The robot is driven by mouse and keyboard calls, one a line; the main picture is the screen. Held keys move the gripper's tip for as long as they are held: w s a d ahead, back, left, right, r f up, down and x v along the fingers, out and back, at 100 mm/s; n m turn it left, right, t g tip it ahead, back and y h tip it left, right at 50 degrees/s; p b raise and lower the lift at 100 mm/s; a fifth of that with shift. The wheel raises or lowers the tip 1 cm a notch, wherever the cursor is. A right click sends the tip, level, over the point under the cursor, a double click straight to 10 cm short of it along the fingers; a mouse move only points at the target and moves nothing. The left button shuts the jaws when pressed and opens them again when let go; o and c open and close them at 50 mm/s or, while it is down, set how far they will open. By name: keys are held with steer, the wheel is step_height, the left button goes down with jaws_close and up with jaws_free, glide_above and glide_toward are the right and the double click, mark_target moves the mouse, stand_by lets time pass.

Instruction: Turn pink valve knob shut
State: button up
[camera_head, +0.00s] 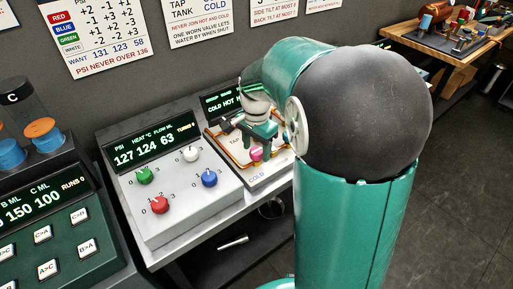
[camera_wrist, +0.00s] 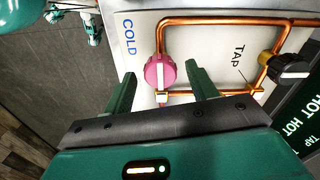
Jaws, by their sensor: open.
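The pink valve knob (camera_wrist: 160,71) sits on a copper pipe loop on a white panel, beside the printed word COLD. In the wrist view it lies just beyond my open gripper (camera_wrist: 162,84), roughly between the two green fingertips. No contact is clear. In the head view the pink knob (camera_head: 257,154) shows small below my gripper (camera_head: 262,140), near the COLD label. My arm hides the right part of the panel there. A second knob, black with a brass base (camera_wrist: 287,68), is on the same pipe near the word TAP.
A console with red, green, blue and white knobs (camera_head: 175,178) stands left of the valve panel. A dark green console with buttons (camera_head: 45,235) is further left. A wooden workbench (camera_head: 450,50) stands at the back right. The dark floor (camera_head: 455,180) at right is clear.

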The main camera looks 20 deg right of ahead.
steer(key=shift+f, duration=0.4)
steer(key=c, duration=1)
